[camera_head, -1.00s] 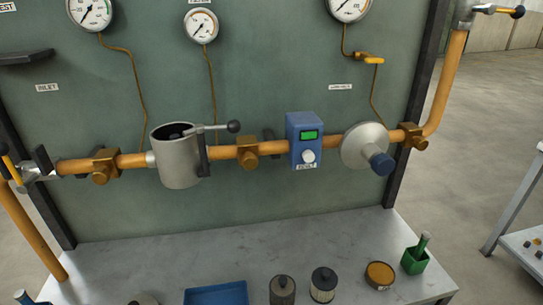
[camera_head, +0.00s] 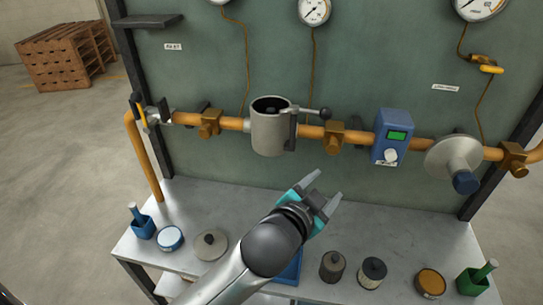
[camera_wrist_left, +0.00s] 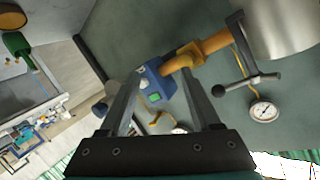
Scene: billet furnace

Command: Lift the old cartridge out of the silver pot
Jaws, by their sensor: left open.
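The silver pot (camera_head: 270,132) sits in the orange pipe line on the green panel, with its top open. Something dark shows inside it, but I cannot make out the cartridge's shape. A black-knobbed lever (camera_head: 312,112) reaches right from the pot's rim. My left gripper (camera_head: 325,190) is open and empty, below and to the right of the pot, apart from it and above the bench. In the left wrist view the pot (camera_wrist_left: 285,25) is at the top right, outside the open fingers (camera_wrist_left: 165,95). My right gripper is not in view.
The bench (camera_head: 190,205) holds a blue tray (camera_head: 290,272), a round lid (camera_head: 211,245), two dark cylindrical cartridges (camera_head: 332,266) (camera_head: 372,272), round tins (camera_head: 170,238) (camera_head: 431,283) and green and blue holders (camera_head: 474,281) (camera_head: 142,227). A blue meter box (camera_head: 392,137) is right of the pot.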

